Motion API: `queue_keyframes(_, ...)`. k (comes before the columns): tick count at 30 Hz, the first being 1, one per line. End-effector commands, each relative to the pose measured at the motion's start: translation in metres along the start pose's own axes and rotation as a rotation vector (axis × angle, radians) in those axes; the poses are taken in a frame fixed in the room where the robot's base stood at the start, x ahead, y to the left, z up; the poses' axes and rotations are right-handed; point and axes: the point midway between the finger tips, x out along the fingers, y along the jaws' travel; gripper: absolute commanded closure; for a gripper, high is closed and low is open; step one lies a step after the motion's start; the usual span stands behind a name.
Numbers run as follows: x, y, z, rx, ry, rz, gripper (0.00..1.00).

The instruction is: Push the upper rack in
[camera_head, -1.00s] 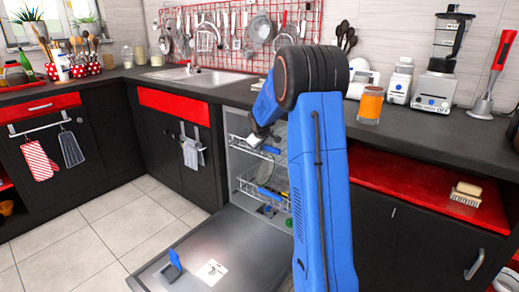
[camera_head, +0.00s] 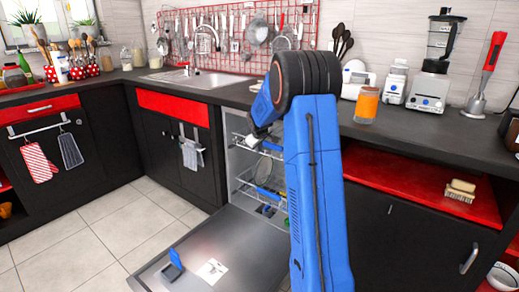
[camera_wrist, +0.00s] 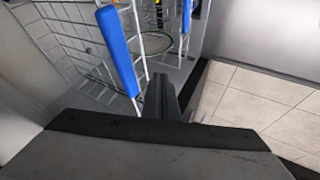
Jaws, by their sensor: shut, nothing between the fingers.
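The upper rack (camera_head: 238,139) is a wire rack inside the open dishwasher, with a blue handle (camera_head: 272,146) along its front. In the wrist view this handle (camera_wrist: 118,50) is the large blue bar left of the fingers. My gripper (camera_head: 253,141) is shut and empty at the front of the upper rack. In the wrist view its dark fingertips (camera_wrist: 164,88) are close beside the handle; I cannot tell whether they touch it. My arm hides the right part of the rack.
The lower rack (camera_head: 247,191) with its blue handle sits below. The dishwasher door (camera_head: 235,250) lies open, with a small blue-lidded compartment on it. The counter (camera_head: 400,135) is above and the tiled floor (camera_head: 110,235) is clear at left.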

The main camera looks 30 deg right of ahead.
Motion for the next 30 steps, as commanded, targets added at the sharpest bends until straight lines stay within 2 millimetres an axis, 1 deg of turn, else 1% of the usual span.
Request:
queue_keyframes(2, 0.0, -0.002, -0.001, -0.001, 0.0, 0.0, 1.0)
queue_keyframes(3, -0.007, -0.001, -0.001, 0.0, 0.001, 0.002, 1.0)
queue_keyframes(11, -0.043, -0.001, -0.001, 0.001, 0.001, 0.001, 1.0)
queue_keyframes(15, -0.066, -0.001, -0.001, -0.001, 0.001, 0.002, 1.0)
queue_keyframes(21, -0.091, -0.002, -0.001, 0.0, 0.0, 0.001, 1.0)
queue_keyframes(25, -0.098, -0.002, -0.001, 0.0, 0.0, 0.0, 1.0)
queue_keyframes(30, -0.1, -0.002, -0.001, 0.0, 0.0, 0.0, 1.0)
